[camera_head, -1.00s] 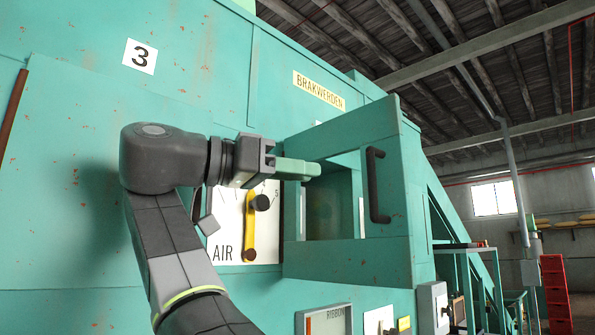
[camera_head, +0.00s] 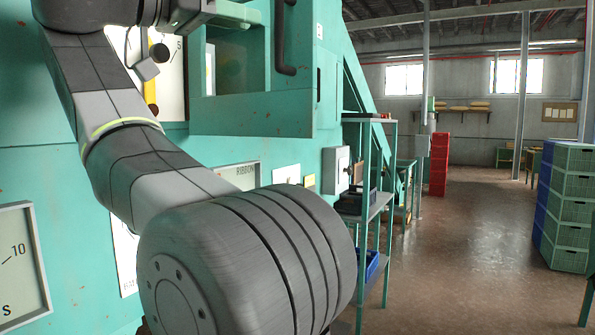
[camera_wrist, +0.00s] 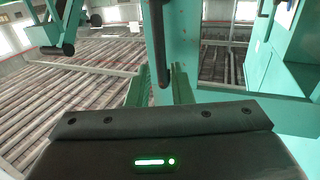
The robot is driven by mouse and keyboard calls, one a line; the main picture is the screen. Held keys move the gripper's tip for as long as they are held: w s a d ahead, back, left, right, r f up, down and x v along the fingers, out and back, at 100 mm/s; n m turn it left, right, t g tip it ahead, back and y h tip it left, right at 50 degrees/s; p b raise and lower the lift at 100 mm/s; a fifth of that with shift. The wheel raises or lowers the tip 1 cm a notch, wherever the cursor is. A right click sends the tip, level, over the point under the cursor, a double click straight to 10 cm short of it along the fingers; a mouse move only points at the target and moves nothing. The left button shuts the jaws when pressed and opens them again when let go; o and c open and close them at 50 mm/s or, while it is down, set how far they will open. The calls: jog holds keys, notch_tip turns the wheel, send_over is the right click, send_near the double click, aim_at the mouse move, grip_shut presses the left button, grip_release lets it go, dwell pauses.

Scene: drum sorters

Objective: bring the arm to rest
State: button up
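My gripper (camera_head: 256,14) is at the top edge of the head view, level in front of the teal machine, with its green fingers pointing right. In the wrist view its two green fingers (camera_wrist: 160,84) stand apart with nothing clearly held. A dark bar handle (camera_wrist: 158,45) lines up with the gap between them. In the head view the handle (camera_head: 285,40) is on the teal box-like door (camera_head: 300,115), a little right of the fingertips. My arm is bent, reaching up and left from its thick base joint.
The teal machine (camera_head: 215,150) fills the left side, close to my arm. A teal shelf stand (camera_head: 380,205) is right of it. Red crates (camera_head: 439,165) and stacked green crates (camera_head: 572,205) stand farther off. The brown floor (camera_head: 470,240) between them is clear.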

aim_at(276, 26)
jog(key=shift+x, duration=3.85)
jog(key=shift+a, duration=0.1)
jog(key=shift+p, duration=0.3)
